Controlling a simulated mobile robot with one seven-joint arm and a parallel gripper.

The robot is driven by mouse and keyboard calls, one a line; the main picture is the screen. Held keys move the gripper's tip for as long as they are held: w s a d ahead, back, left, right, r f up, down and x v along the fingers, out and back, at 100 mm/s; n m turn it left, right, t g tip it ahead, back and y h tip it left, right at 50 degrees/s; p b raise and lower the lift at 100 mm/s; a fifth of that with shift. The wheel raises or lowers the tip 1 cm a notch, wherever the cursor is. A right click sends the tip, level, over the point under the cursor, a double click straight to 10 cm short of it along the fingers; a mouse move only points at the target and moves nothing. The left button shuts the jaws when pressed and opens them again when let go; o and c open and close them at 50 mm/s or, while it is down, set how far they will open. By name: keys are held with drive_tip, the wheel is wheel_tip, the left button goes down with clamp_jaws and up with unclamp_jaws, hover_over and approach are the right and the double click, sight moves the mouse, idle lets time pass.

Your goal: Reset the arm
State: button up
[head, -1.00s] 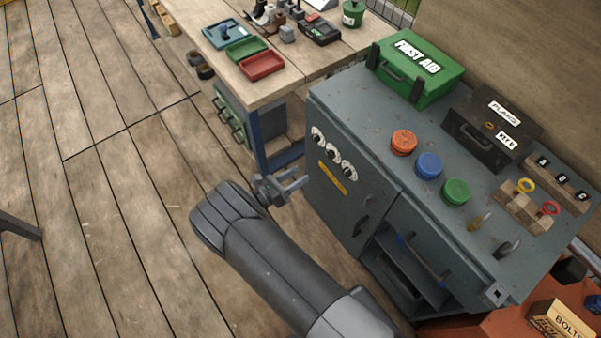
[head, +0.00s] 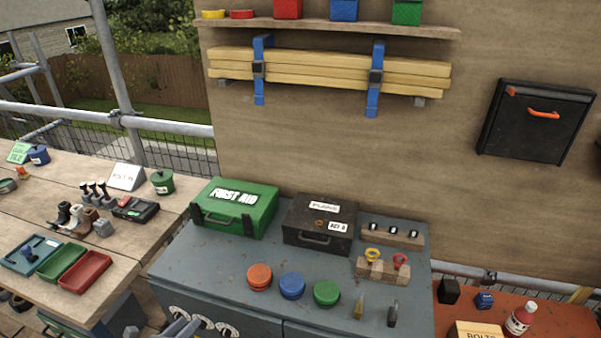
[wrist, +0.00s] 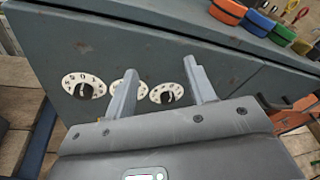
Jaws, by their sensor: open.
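My gripper (wrist: 158,90) is open and empty in the wrist view, its two fingers apart in front of the grey cabinet (wrist: 105,35). White dials (wrist: 84,86) with black knobs show on the cabinet front, beyond the fingers. In the head view only a small part of my gripper (head: 178,330) shows at the bottom edge, in front of the cabinet (head: 205,262). The rest of my arm is out of that view.
On the cabinet top stand a green first aid box (head: 235,208), a black box (head: 318,225), and orange (head: 260,277), blue (head: 292,286) and green (head: 326,293) round lids. A wooden workbench (head: 125,245) with trays stands left. A red surface (head: 560,325) lies right.

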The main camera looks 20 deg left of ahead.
drive_tip(key=w+d+r+m+g+h, duration=0.1)
drive_tip(key=w+d+r+m+g, duration=0.1)
drive_tip(key=w+d+r, duration=0.5)
drive_tip(key=w+d+r+m+g+h, duration=0.25)
drive_tip(key=w+d+r, duration=0.2)
drive_tip(key=r, duration=0.35)
drive_tip(key=w+d+r+m+g, duration=0.25)
drive_tip(key=d+r+m, duration=0.2)
drive_tip(key=d, duration=0.55)
drive_tip(key=w+d+r+m+g, duration=0.1)
drive_tip(key=d+r+m+g, duration=0.25)
drive_tip(key=d+m, duration=0.4)
drive_tip(key=s+d+r+m+g+y, duration=0.1)
drive_tip(key=s+d+r+m+y, duration=0.15)
drive_tip(key=d+m, duration=0.4)
drive_tip(key=s+d+r+m+g+y, duration=0.1)
drive_tip(key=d+r+m, duration=0.2)
drive_tip(key=d, duration=0.7)
drive_tip(key=s+d+r+m+t+y, duration=0.2)
drive_tip(key=s+d+r+m+y, duration=0.1)
drive_tip(key=s+d+m, duration=0.7)
drive_tip(key=shift+s+d+m, duration=0.25)
drive_tip(key=shift+s+m, duration=0.05)
drive_tip(key=shift+m, duration=1.9)
drive_tip(key=shift+r, duration=0.2)
